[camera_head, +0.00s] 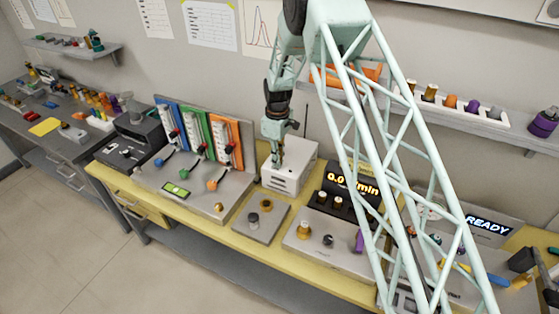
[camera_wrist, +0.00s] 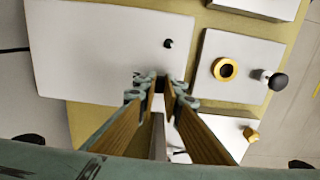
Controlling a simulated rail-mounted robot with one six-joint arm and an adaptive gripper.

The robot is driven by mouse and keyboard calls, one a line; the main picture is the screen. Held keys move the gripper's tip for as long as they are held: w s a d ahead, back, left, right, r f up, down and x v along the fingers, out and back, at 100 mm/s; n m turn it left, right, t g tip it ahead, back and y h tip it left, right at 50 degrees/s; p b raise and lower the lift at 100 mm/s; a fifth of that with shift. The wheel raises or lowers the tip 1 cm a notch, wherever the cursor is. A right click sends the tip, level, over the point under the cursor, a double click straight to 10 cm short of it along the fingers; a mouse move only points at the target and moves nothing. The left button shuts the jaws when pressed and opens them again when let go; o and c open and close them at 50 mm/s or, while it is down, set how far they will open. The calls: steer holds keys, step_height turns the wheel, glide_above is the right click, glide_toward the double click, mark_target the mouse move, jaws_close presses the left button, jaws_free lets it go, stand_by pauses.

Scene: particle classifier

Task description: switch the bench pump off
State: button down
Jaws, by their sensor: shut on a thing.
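The bench pump looks to be the white box (camera_head: 298,170) on the yellow bench, behind a small plate with knobs. In the wrist view its pale top (camera_wrist: 95,50) fills the upper left, with a small black knob (camera_wrist: 168,43) near one edge. My gripper (camera_head: 277,162) points down at the box's front left part. In the wrist view my gripper (camera_wrist: 160,84) has its fingertips close together beside the box's edge. A thin grey part (camera_wrist: 158,135) shows between the fingers. My fingers hide what they hold, and I cannot tell whether it is the pump's switch.
The small knob plate (camera_head: 243,229) lies in front of the box. A panel with a display reading 0.0 (camera_head: 350,186) stands at right. A panel with blue, green and orange boards (camera_head: 195,140) stands at left. A shelf (camera_head: 480,125) is on the wall.

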steer(key=shift+s, duration=0.25)
steer(key=c, duration=2.7)
jaws_free()
steer(key=shift+s+a, duration=0.1)
steer(key=shift+a, duration=0.05)
steer(key=shift+c, duration=0.2)
steer(key=shift+r, duration=0.1)
steer(key=shift+r, duration=0.2)
step_height(320, 180, up, 11)
steer(key=shift+r, duration=0.2)
